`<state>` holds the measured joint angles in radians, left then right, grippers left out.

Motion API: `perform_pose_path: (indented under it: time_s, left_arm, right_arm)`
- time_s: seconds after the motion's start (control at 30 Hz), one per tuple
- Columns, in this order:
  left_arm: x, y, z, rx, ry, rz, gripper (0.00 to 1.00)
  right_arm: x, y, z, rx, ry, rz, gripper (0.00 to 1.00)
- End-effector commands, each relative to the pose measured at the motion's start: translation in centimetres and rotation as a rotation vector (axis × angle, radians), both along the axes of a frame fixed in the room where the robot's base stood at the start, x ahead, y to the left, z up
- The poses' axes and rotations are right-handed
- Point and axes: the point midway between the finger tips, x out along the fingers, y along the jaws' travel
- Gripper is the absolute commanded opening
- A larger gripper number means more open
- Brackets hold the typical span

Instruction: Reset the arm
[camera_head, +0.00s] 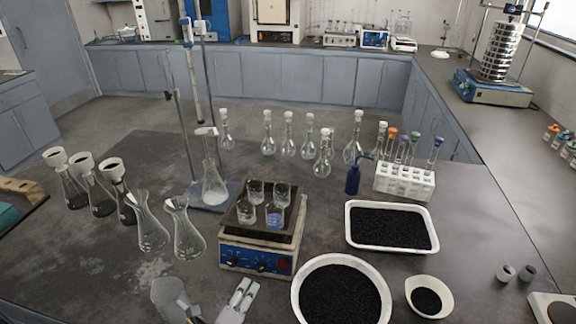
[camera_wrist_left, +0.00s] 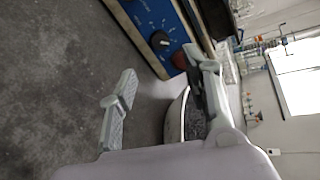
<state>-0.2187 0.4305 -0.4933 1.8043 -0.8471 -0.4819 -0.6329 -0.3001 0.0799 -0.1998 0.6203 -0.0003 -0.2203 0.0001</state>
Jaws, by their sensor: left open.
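My left gripper (camera_head: 242,291) is low in the head view, in front of the hotplate (camera_head: 258,258) and left of a white round bowl of black grains (camera_head: 341,292). In the left wrist view, the two grey fingers of my left gripper (camera_wrist_left: 160,91) are spread apart with nothing between them. The blue front of the hotplate (camera_wrist_left: 163,22), with its knobs, shows beyond them at the top. The bowl is partly hidden behind the right-hand finger. My right gripper is not in view.
Two empty conical flasks (camera_head: 150,232) stand left of the hotplate, which carries several small beakers. A retort stand with a flask (camera_head: 214,186) is behind it. A tray of black grains (camera_head: 390,228) and a test tube rack (camera_head: 404,184) stand right.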

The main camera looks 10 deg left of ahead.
Motion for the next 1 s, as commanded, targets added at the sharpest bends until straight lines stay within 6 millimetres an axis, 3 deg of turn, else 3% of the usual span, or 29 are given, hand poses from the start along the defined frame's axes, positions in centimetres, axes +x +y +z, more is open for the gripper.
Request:
perform_pose_path:
  time_s: [0.13,0.23,0.33,0.47,0.7,1.0]
  left_arm:
    - [-0.5,0.8,0.6,-0.094,0.03,0.096,0.45]
    - [-2.2,2.3,1.2,-0.293,0.105,0.296,0.45]
    - [-5.4,3.9,1.4,-0.547,0.223,0.556,0.45]
    - [-9.6,4.6,1.3,-0.782,0.363,0.808,0.45]
    - [-15.7,4.0,1.8,-1.027,0.554,1.092,0.45]
    - [-22.1,2.2,3.5,-1.206,0.757,1.343,0.45]
  right_arm:
    - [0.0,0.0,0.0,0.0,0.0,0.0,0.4]
    - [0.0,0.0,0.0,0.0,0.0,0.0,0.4]
    - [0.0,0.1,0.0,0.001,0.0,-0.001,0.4]
    - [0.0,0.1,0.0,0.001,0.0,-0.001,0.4]
    - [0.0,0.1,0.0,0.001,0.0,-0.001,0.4]
    - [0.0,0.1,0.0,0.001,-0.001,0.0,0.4]
